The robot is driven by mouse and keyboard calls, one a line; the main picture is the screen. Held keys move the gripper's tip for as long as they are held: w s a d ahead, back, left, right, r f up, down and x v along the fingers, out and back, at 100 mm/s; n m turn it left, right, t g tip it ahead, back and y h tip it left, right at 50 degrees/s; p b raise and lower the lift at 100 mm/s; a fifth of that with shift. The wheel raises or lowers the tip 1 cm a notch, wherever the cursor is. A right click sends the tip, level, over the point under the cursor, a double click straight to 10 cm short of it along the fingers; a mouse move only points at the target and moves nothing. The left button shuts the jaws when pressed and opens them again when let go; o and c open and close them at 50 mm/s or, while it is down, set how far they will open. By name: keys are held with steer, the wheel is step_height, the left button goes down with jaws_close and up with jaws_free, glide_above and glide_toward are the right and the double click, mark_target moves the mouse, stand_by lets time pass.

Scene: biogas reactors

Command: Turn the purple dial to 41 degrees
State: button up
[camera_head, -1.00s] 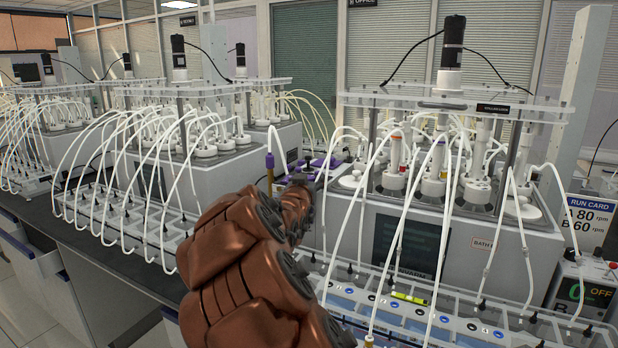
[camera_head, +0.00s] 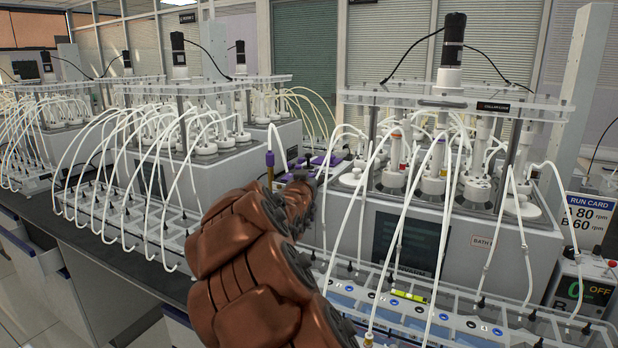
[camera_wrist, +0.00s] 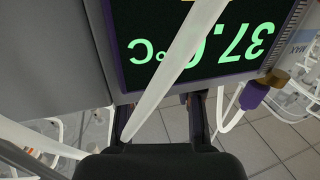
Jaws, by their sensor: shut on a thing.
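My gripper (camera_wrist: 158,112) shows in the wrist view as dark fingers above the black palm at the bottom edge. It is shut, with its fingertips close against the near edge of a purple-rimmed unit with a green display (camera_wrist: 200,45) reading 37.0 °C upside down. The purple dial cannot be made out in either view; the grip and the unit's edge hide that spot. In the head view, the purple-topped unit (camera_head: 318,161) stands left of the near reactor bath, and my brown arm reaches to it, hiding the gripper.
White hoses arch around the arm, and one crosses close in front of the display (camera_wrist: 170,62). The near reactor bath (camera_head: 490,250) and a hose-topped rack (camera_head: 440,318) stand to the right.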

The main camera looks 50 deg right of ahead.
jaws_close()
steer(key=p, duration=0.2)
steer(key=shift+r+g+p, duration=0.3)
steer(key=shift+p, duration=0.05)
steer(key=m+g+h+p, duration=0.1)
steer(key=p, duration=0.4)
steer(key=shift+g, duration=0.3)
steer(key=m+g+p, duration=0.1)
steer(key=p, duration=0.2)
steer(key=shift+h+p, duration=0.4)
steer(key=m+g+p, duration=0.1)
steer(key=p, duration=0.2)
steer(key=shift+f+g, duration=0.1)
steer(key=shift+g, duration=0.3)
steer(key=m+g+p, duration=0.1)
steer(key=g+p, duration=0.1)
steer(key=p, duration=0.1)
steer(key=shift+f+m+h, duration=0.15)
steer(key=shift+m+h, duration=0.25)
steer(key=shift+m+g+p, duration=0.4)
steer(key=shift+g, duration=0.3)
steer(key=shift+s+f+m+g+p, duration=0.1)
steer(key=shift+m+g+p, duration=0.25)
steer(key=shift+m+g, duration=0.65)
